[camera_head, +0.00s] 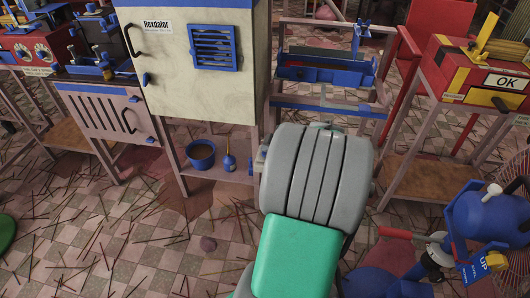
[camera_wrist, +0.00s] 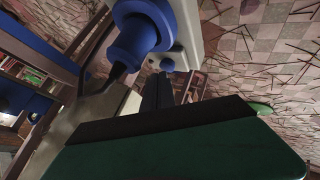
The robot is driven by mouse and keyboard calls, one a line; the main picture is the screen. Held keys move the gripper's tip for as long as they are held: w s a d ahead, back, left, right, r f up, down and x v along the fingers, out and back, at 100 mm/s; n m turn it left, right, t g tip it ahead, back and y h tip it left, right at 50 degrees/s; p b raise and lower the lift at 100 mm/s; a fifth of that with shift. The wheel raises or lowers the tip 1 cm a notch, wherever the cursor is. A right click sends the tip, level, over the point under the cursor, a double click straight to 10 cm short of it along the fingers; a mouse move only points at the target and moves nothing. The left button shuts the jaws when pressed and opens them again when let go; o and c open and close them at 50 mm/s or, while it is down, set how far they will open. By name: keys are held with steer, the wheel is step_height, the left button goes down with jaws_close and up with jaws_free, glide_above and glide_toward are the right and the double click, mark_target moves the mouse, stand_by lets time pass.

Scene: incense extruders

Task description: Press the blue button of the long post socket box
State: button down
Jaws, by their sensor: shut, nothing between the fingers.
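In the wrist view a pale box (camera_wrist: 187,38) shows at the top middle. A large blue collar-shaped part (camera_wrist: 146,36) stands out from it, and a small round blue knob (camera_wrist: 167,65), which looks like the button, sits just below. My gripper (camera_wrist: 160,82) shows as dark shut fingers pointing toward the small knob. The tips are close below the knob; I cannot tell whether they touch it. In the head view my arm hides the gripper, and I cannot make out the button there.
A pale cabinet (camera_head: 186,88) with a blue vent stands left of my arm. A blue-trimmed rack (camera_head: 325,70) is behind it. A red and yellow machine (camera_head: 480,70) on a stand is at right. A blue pot (camera_head: 201,155) sits low. Sticks litter the tiled floor.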

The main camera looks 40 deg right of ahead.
steer(key=shift+r, duration=0.15)
steer(key=shift+r+p, duration=1.8)
steer(key=shift+r, duration=1.1)
